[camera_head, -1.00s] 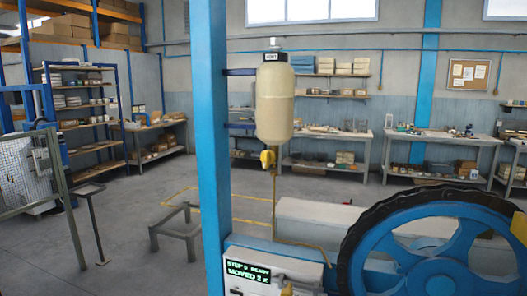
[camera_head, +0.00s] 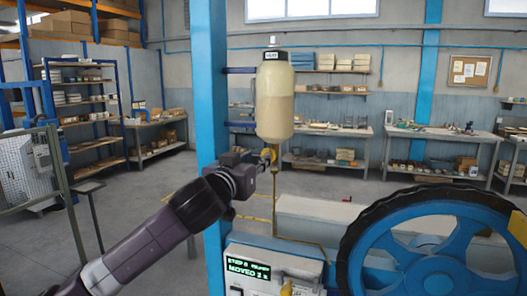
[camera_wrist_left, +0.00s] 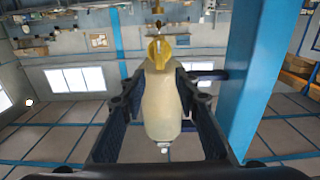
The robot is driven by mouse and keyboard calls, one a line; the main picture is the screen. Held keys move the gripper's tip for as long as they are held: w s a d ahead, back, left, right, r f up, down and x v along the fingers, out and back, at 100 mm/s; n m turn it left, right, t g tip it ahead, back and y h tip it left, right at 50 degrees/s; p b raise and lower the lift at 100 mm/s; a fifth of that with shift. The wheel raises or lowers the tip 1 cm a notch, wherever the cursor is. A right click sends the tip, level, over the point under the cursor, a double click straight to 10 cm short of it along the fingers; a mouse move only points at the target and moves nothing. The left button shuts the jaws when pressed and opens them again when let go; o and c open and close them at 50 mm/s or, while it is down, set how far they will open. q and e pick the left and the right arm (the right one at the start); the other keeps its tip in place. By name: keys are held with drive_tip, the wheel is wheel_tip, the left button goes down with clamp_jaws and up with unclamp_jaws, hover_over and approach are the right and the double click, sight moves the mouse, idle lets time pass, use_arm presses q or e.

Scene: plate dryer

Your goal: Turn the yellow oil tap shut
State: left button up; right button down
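The yellow oil tap (camera_head: 268,154) sits under a cream oil bottle (camera_head: 274,100) mounted on the blue post. My left gripper (camera_head: 262,160) reaches up from the lower left, right at the tap, and partly covers it. In the left wrist view, which shows the bottle upside down, the tap (camera_wrist_left: 159,50) lies just beyond and between the two fingertips of my left gripper (camera_wrist_left: 160,76). The fingers stand apart with the bottle (camera_wrist_left: 163,110) visible between them. I cannot tell whether a finger touches the tap. My right gripper is not in view.
A blue post (camera_head: 207,100) stands close beside the gripper. A thin pipe (camera_head: 275,205) runs down from the tap. Below are a box with a lit display (camera_head: 248,267) and a large blue wheel with black rim (camera_head: 440,240). Benches and shelves are far behind.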

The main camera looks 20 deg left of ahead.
sight(264, 152)
use_arm(q)
drive_tip(key=w+p, duration=0.2)
drive_tip(key=w, duration=0.3)
drive_tip(key=shift+w+d+r+p, duration=0.1)
drive_tip(key=shift+w+p, duration=0.15)
drive_tip(key=shift+p, duration=0.05)
drive_tip(key=shift+w, duration=0.35)
clamp_jaws()
